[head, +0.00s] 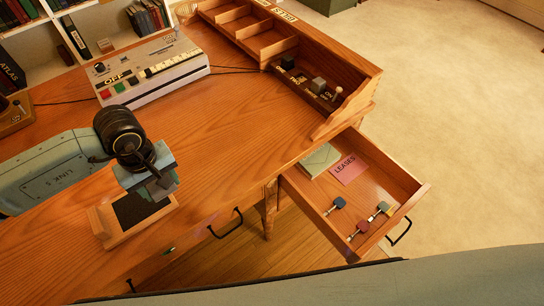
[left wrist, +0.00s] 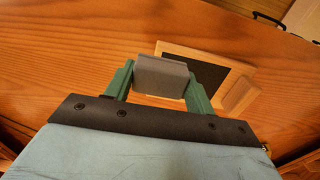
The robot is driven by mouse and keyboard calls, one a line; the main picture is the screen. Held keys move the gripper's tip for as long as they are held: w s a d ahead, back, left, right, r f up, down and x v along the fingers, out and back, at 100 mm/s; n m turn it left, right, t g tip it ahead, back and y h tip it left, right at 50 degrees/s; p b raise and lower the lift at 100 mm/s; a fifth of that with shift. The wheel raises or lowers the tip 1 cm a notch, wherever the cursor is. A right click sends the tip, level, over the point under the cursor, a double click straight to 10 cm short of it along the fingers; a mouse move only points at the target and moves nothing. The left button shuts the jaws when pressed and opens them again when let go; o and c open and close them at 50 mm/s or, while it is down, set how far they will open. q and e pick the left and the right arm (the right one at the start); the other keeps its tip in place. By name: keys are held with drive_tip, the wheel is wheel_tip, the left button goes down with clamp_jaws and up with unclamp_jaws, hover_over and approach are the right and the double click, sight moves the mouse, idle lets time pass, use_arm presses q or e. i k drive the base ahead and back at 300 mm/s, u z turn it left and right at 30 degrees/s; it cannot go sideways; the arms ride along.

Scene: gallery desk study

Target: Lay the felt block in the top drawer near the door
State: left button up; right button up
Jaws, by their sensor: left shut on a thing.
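My left gripper (head: 160,188) is over the desk's front left part, pointing down. In the left wrist view its two green fingers (left wrist: 161,88) are shut on a grey felt block (left wrist: 162,76). The block hangs close to a wooden stand with a dark pad (left wrist: 208,72); I cannot tell whether they touch. The stand also shows in the head view (head: 101,222). A drawer (head: 333,228) at the desk's right end is pulled open. It holds a green envelope or booklet (head: 319,160), a pink "LEASES" card (head: 349,168) and several keys (head: 362,226). My right gripper is out of view.
A switch box (head: 152,72) stands at the back left. A wooden organizer (head: 270,45) with compartments and small blocks lines the desk's back right. Other drawer fronts with black handles (head: 226,224) look shut. The middle of the desk is clear.

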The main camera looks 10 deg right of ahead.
sight(385, 196)
drive_tip(key=z, duration=2.85)
drive_tip(key=i, duration=2.1)
drive_tip(key=u, duration=3.3)
